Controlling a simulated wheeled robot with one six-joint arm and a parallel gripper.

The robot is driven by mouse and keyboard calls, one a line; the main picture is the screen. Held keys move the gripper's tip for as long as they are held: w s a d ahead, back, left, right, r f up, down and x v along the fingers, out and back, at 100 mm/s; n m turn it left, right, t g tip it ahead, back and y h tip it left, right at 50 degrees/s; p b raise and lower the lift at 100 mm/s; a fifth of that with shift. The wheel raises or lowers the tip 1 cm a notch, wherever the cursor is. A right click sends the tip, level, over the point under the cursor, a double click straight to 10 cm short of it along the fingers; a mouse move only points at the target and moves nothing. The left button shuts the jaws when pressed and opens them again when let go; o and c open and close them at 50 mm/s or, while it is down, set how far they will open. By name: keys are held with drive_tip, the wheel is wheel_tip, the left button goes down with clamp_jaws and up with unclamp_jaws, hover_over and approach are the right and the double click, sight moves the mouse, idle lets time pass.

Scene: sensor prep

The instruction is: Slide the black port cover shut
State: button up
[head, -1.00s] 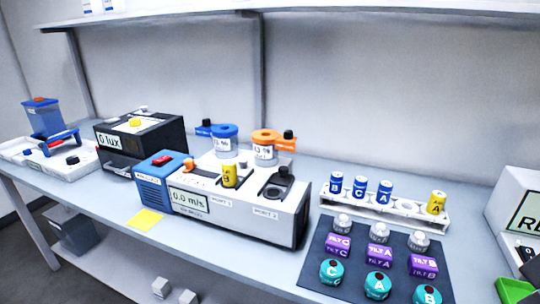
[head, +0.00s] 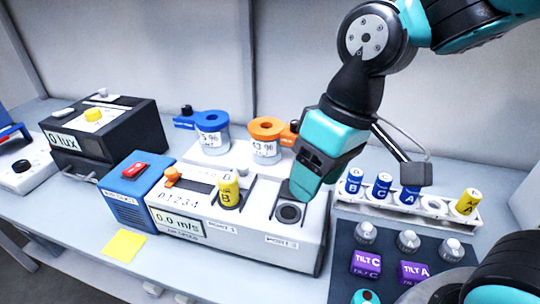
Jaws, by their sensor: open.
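The white and grey sensor unit (head: 190,215) stands on the bench with two ports in its top. A yellow cylinder marked B (head: 228,192) stands upright in port 1. Port 2 (head: 289,212) shows a dark round socket, uncovered toward the front. The black port cover is mostly hidden behind my gripper, at the back of port 2. My teal and black gripper (head: 302,194) points down over the rear of port 2. Its fingers overlap in this view, so the gap and any contact with the cover cannot be seen.
A rack (head: 450,217) with blue cylinders and a yellow one stands to the right, behind a dark mat (head: 345,285) with small parts. Blue-lidded (head: 212,122) and orange-lidded (head: 267,130) jars stand behind the unit. A black lux box (head: 110,130) is at left.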

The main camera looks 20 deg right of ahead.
drive_tip(key=w+d+r+m+h+p, duration=0.2)
drive_tip(key=w+r+p, duration=0.15)
drive_tip(key=w, duration=0.25)
drive_tip(key=w+d+r+m+h+p, duration=0.1)
drive_tip(key=w+r+p, duration=0.1)
drive_tip(key=w+p, duration=0.35)
approach(290, 197)
drive_tip(key=shift+m, duration=0.3)
drive_tip(key=w+d+f, duration=0.1)
drive_tip(key=f, duration=0.1)
drive_tip(key=w+f, duration=0.1)
drive_tip(key=f, duration=0.1)
drive_tip(key=w+d+f, duration=0.1)
drive_tip(key=f, duration=0.1)
drive_tip(key=shift+d+p, duration=0.3)
drive_tip(key=shift+p, duration=0.05)
drive_tip(key=shift+f, duration=0.75)
clamp_jaws()
drive_tip(key=shift+s+a, duration=0.6)
drive_tip(key=shift+s, duration=0.25)
drive_tip(key=shift+s+a, duration=0.55)
drive_tip(key=shift+s, duration=0.3)
drive_tip(key=shift+s+a, duration=0.6)
drive_tip(key=shift+s, duration=0.25)
